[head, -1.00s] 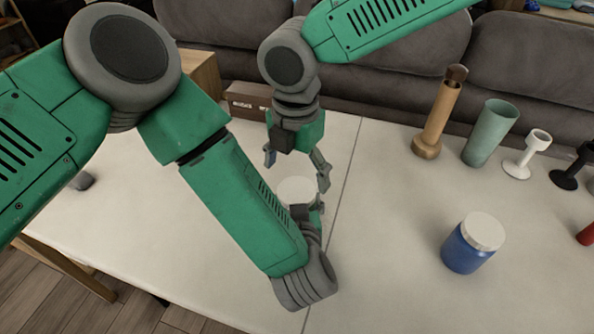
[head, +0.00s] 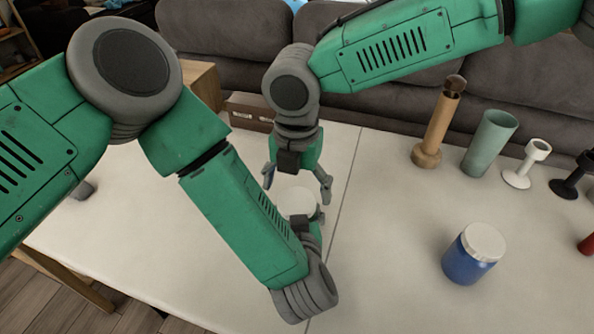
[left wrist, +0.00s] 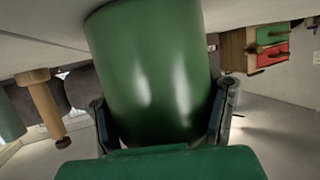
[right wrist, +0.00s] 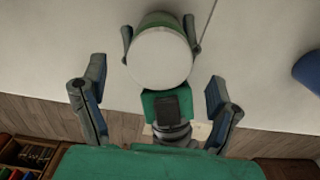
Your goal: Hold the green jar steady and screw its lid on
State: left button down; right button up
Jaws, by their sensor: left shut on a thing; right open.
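The green jar (left wrist: 155,75) fills the middle of the left wrist view, and my left gripper (left wrist: 160,118) is shut on it, one finger on each side. In the head view my left arm hides most of the jar. The white lid (head: 298,203) lies over the jar's mouth; in the right wrist view the lid (right wrist: 160,57) covers the jar, with a green edge (right wrist: 160,19) showing past it. How tightly it sits cannot be told. My right gripper (head: 297,182) is open above the lid, its fingers apart and not touching it.
A blue jar with a white lid (head: 474,254) stands to the right on the pale table (head: 390,270). A wooden stand (head: 436,125), a pale green cup (head: 490,143), a white holder (head: 527,163) and a black holder (head: 573,172) stand along the back edge. A grey sofa is behind.

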aim_at(297, 200)
jog(key=shift+f, duration=1.65)
jog(key=c, duration=1.2)
jog(key=shift+m, duration=1.7)
jog(key=o, duration=1.3)
jog(key=shift+r, duration=0.15)
jog(key=shift+r, duration=2.15)
